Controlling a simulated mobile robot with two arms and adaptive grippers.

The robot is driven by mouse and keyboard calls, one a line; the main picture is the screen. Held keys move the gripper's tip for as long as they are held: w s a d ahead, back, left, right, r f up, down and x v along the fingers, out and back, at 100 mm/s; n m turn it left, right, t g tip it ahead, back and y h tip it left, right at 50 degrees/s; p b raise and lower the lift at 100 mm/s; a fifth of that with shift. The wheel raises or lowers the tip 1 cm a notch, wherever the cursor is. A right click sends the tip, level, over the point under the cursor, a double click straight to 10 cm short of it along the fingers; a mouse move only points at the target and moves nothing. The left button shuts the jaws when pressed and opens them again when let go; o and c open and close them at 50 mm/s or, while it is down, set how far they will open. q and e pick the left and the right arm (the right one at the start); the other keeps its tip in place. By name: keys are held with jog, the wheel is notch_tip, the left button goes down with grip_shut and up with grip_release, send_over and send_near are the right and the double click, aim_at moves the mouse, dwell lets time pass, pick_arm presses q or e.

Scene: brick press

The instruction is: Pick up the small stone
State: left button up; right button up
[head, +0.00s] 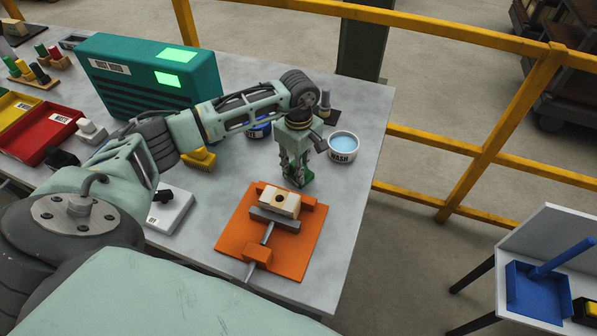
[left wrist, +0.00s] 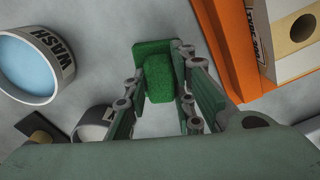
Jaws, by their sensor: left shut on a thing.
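The small stone (left wrist: 159,88) is a rough green block with a wider slab at its far end. In the left wrist view it sits between the two fingers of my left gripper (left wrist: 164,100), which is shut on it. In the head view my left gripper (head: 296,182) points down just behind the orange fixture, near the table's right side. Only a little green shows at its fingertips there, and the fingers hide most of the stone. I cannot tell whether the stone touches the table. My right gripper is not in view.
The orange fixture (head: 237,236) holds a pale brick (head: 280,201) with a hole, close to the gripper. A white WASH bowl (head: 343,155) of water stands right of it. A blue-rimmed pot (head: 258,128) and a teal machine (head: 135,90) are left. The table's right edge is near.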

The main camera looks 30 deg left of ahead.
pick_arm(q)
grip_shut()
jog(key=shift+r+b, duration=0.3)
jog(key=shift+r, duration=0.2)
notch_tip(320, 180, up, 3)
jog(key=shift+w+f+b, duration=0.1)
jog(key=shift+f+b, duration=0.1)
jog(key=shift+b, duration=0.5)
jog(key=s+d+r+b, duration=0.3)
jog(key=s+d+r, duration=0.2)
jog(key=d, duration=0.5)
notch_tip(320, 180, up, 2)
jog(key=shift+s+d+r, duration=0.15)
jog(key=shift+d+r, duration=0.05)
jog(key=shift+d, duration=0.05)
